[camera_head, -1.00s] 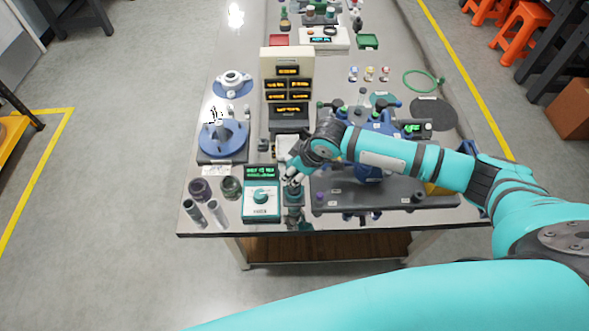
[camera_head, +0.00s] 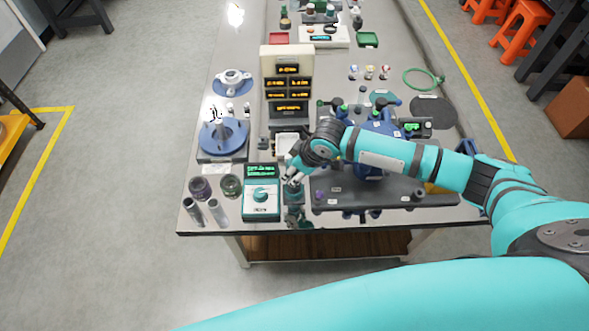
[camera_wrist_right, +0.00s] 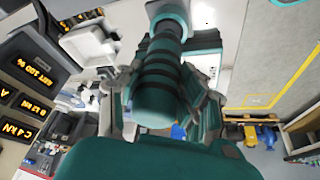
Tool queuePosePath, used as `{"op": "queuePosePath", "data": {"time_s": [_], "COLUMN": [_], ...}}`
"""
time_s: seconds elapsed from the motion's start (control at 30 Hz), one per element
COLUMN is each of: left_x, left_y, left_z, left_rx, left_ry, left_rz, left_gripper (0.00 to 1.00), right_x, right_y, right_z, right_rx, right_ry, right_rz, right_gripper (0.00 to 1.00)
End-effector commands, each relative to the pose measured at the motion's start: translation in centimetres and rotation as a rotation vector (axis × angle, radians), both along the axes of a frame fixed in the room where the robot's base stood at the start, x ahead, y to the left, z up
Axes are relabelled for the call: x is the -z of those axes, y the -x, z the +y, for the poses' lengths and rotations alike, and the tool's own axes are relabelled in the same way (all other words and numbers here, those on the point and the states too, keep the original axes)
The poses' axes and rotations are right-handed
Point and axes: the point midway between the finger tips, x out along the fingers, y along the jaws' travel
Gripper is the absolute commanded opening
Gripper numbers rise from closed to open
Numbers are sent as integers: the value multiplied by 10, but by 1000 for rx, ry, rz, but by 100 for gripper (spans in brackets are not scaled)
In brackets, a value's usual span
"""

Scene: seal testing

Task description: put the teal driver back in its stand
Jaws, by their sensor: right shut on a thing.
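The teal driver (camera_wrist_right: 155,95), banded with dark rings, fills the middle of the right wrist view. My right gripper (camera_head: 292,178) is shut on it at the front of the bench, just right of a teal-and-white tester (camera_head: 262,197) with a green display and a knob. In the head view, the driver (camera_head: 294,194) shows small and dark below my fingers, looking roughly upright. A dark base shows under it at the bench edge; I cannot tell whether this is the stand or whether the driver touches it. My left gripper is not in view.
Two metal cylinders (camera_head: 217,212) and dark round jars (camera_head: 200,188) stand left of the tester. A display tower (camera_head: 287,85) rises behind my gripper. A long dark plate (camera_head: 385,194) lies to the right, under my arm. Bare bench is scarce here.

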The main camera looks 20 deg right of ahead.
Motion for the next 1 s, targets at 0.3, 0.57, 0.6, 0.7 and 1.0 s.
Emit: {"op": "queuePosePath", "data": {"time_s": [0.3, 0.57, 0.6, 0.7, 1.0], "left_x": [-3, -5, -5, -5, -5], "left_y": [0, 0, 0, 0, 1], "left_z": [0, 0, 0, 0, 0], "left_rx": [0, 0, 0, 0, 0], "left_ry": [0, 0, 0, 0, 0], "left_rz": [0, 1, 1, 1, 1], "left_gripper": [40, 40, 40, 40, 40], "right_x": [-1, 0, 0, 1, 1], "right_y": [-1, -1, -1, -1, 0], "right_z": [0, 0, 0, 0, 0], "right_rx": [0, 0, 0, 0, 0], "right_ry": [-1, -2, -2, -2, -1], "right_rz": [-3, -4, -4, -4, -1], "right_gripper": [0, 0, 0, 43, 65]}}
